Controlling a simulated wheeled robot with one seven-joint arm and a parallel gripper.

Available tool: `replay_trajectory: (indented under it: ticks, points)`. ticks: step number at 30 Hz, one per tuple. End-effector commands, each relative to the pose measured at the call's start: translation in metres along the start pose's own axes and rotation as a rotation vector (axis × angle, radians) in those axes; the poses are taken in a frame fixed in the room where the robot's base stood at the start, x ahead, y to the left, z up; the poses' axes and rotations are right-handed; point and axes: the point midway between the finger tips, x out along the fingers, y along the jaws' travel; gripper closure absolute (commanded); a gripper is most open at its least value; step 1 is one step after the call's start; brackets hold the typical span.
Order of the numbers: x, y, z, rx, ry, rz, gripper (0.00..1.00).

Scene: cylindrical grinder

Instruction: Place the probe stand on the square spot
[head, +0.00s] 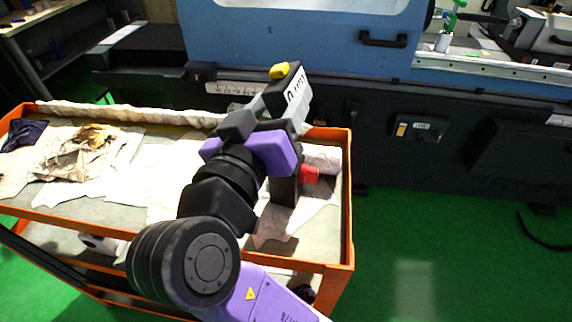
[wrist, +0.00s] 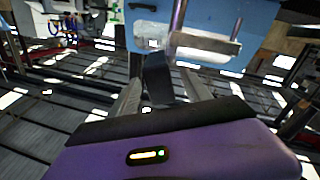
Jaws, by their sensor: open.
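My gripper (head: 276,104) is above the right end of the orange cart, in front of the blue machine. In the wrist view its two grey fingers (wrist: 160,88) are apart, with a dark upright piece between them; I cannot tell whether they touch it. In the head view a black piece with white lettering and a yellow top (head: 280,71) is at the fingers. A black block with a red knob (head: 310,174), possibly the probe stand's base, is on the cart, partly hidden by my wrist. I cannot make out the square spot.
The orange cart (head: 345,200) carries stained cloths (head: 80,155) on its left. The blue grinder (head: 300,40) has a dark front, with a handle (head: 384,40) and a small control box (head: 418,129). A green and white item (head: 447,28) stands upper right.

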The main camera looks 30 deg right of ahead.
Motion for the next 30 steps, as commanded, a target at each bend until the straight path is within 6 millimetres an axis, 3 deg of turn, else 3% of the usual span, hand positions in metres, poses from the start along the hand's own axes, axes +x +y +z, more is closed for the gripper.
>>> replay_trajectory:
  ticks: [6,16,17,25,30]
  points:
    - [0.032,0.001,-0.003,-0.001,-0.002,0.003,0.44]
    - [0.039,0.0,-0.001,0.001,-0.002,0.0,0.44]
    - [0.039,0.0,-0.001,0.001,-0.002,0.0,0.46]
    - [0.039,0.0,-0.001,0.001,-0.002,0.0,0.99]
    - [0.039,0.0,-0.001,0.0,-0.003,0.0,1.0]
